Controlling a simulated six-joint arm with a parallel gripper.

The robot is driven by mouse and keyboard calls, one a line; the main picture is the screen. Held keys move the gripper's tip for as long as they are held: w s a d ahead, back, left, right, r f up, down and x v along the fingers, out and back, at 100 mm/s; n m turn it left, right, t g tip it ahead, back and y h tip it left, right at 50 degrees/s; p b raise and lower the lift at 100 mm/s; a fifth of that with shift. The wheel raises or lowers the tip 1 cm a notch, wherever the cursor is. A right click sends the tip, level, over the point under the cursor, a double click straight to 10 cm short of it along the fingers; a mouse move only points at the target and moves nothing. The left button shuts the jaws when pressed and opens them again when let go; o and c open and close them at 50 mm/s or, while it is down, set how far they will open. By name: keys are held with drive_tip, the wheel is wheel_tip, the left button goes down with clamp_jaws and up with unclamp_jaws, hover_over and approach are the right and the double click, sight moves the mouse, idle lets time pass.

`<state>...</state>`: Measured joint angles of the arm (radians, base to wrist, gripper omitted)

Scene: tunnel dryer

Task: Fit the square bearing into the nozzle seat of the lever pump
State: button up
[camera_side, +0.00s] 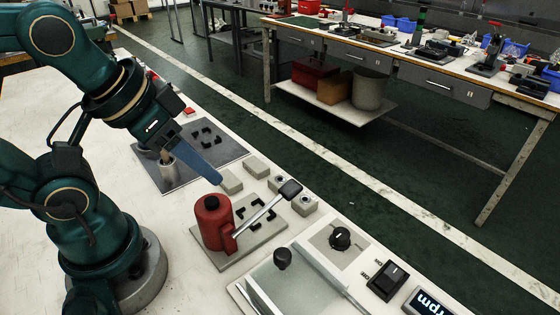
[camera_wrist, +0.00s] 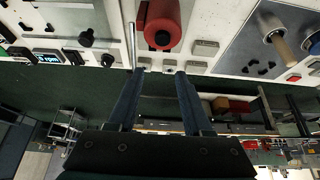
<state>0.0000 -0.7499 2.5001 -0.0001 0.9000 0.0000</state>
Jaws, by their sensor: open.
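The lever pump is a red cylinder (camera_side: 212,222) with a black cap and a silver lever, on a grey plate (camera_side: 235,252). Black corner brackets (camera_side: 257,213) on that plate frame a square spot, which looks like the nozzle seat and appears empty. Two small grey square blocks with round dark centres, one (camera_side: 279,184) behind the lever and one (camera_side: 304,205) right of it, look like bearings; I cannot tell which is the task's. My gripper (camera_side: 217,178) is above the bench, left of these blocks. In the wrist view my gripper (camera_wrist: 159,72) is open and empty, with the red cylinder (camera_wrist: 162,25) beyond it.
Two plain grey blocks (camera_side: 230,181) (camera_side: 257,166) lie near my fingers. A dark plate (camera_side: 225,148) with brackets and a metal post (camera_side: 168,172) is behind. The raised lever (camera_side: 267,208) crosses beside the seat.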

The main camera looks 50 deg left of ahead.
drive_tip(key=o, duration=0.6)
drive_tip(key=shift+c, duration=0.2)
drive_tip(key=w+r, duration=0.3)
drive_tip(key=w, duration=0.3)
drive_tip(key=g, duration=0.4)
hover_over(280, 180)
drive_tip(key=f, duration=1.2)
drive_tip(key=shift+s+f, duration=0.3)
drive_tip(key=shift+w+f, duration=0.15)
drive_tip(key=shift+f, duration=1.2)
drive_tip(key=shift+w+f, duration=0.1)
drive_tip(key=shift+f, duration=1.2)
